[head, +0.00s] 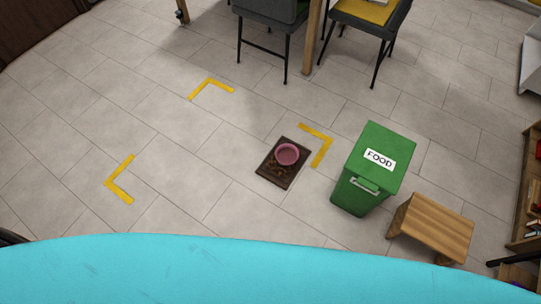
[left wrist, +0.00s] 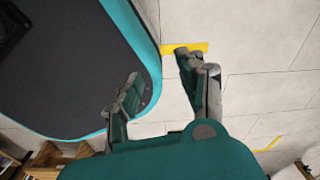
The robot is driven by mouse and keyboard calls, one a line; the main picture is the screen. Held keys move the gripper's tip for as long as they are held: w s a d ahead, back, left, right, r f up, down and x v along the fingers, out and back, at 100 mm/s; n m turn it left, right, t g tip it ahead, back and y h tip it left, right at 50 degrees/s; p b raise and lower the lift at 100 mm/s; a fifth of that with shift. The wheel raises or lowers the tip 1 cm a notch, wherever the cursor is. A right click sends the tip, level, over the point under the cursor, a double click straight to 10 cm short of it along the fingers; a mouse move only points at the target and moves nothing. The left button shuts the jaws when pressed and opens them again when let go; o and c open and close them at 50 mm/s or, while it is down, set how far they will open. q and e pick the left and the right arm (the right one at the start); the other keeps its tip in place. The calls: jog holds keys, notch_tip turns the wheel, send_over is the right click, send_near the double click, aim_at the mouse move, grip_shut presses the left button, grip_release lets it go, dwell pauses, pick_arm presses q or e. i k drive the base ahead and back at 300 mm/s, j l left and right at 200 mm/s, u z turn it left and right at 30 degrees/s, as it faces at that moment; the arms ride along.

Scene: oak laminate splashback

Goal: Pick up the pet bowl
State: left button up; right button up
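The pink pet bowl (head: 287,154) sits upright on a dark brown mat (head: 272,179) on the floor, in the middle of the head view. Small brown bits lie on the mat beside the bowl. My left gripper (left wrist: 158,84) shows in the left wrist view with its two fingers spread apart and nothing between them. The bowl is not seen in the left wrist view. Neither gripper can be made out in the head view, so my right gripper is not seen.
A green bin (head: 372,168) labelled FOOD stands right of the mat, with a wooden stool (head: 432,228) beyond it. Chairs (head: 270,30) stand at the back. Yellow corner tape (head: 120,180) marks the tiled floor. The floor left of the mat is clear.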

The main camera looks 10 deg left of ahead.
aim_at(287, 156)
jog(key=i+j+u, duration=0.25)
jog(key=j+u, duration=0.2)
jog(key=i+j+u, duration=0.5)
jog(key=i+u, duration=0.2)
jog(key=u, duration=0.15)
jog(key=i+j+u, duration=0.1)
jog(key=i+u, duration=0.3)
jog(key=i+z, duration=0.2)
jog(key=i, duration=0.25)
jog(key=i+j+z, duration=0.2)
jog(key=i, duration=0.25)
